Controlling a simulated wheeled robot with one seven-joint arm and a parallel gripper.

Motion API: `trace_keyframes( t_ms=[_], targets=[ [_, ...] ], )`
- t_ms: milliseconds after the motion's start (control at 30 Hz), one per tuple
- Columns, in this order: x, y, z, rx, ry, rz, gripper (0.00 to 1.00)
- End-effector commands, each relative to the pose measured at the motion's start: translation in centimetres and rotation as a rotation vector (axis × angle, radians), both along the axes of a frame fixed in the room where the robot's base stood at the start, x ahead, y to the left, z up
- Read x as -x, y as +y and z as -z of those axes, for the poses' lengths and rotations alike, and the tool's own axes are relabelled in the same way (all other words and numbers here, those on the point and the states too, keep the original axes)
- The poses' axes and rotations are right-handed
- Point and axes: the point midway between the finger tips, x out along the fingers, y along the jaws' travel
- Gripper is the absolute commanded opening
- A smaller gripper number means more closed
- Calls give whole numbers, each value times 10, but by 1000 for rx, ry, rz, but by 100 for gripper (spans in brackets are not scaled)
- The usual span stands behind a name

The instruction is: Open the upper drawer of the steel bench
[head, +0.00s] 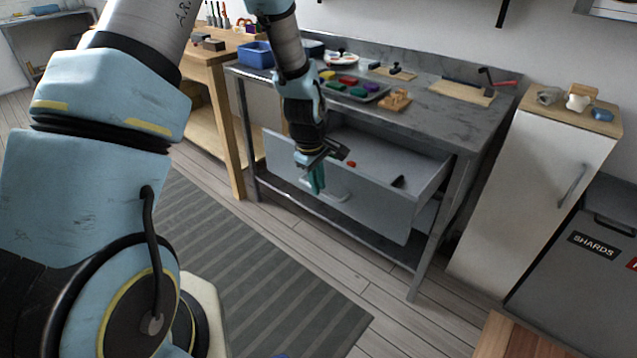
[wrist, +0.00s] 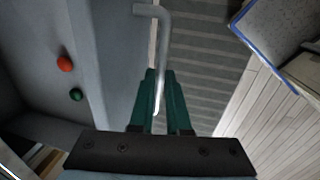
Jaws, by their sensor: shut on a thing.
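The steel bench (head: 436,118) stands against the wall in the head view. Its upper drawer (head: 385,203) is pulled out, and its inside shows from above. My gripper (head: 317,188) is at the drawer's front, shut on the handle (head: 335,197). In the wrist view the green fingers (wrist: 160,105) close around the light grey bar handle (wrist: 163,45). Inside the drawer lie a red piece (wrist: 65,64) and a dark green piece (wrist: 76,95). A dark object (head: 398,181) lies near the drawer's right end.
A tray of coloured blocks (head: 356,90), a blue bin (head: 256,54) and boards with tools stand on top. A white cabinet (head: 520,190) stands right of the bench, beside a grey shards bin (head: 580,255). A striped mat (head: 250,270) covers the floor in front.

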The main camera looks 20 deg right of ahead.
Motion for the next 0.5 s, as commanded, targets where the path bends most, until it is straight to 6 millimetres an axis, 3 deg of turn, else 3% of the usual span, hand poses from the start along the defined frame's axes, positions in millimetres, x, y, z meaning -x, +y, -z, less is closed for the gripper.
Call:
trace_keyframes(
  t_ms=[100,133,367,500],
  targets=[
    [0,0,0,1,0,0,0],
    [0,0,0,1,0,0,18],
    [0,0,0,0,0,0,44],
    [0,0,0,0,0,0,45]
  ],
)
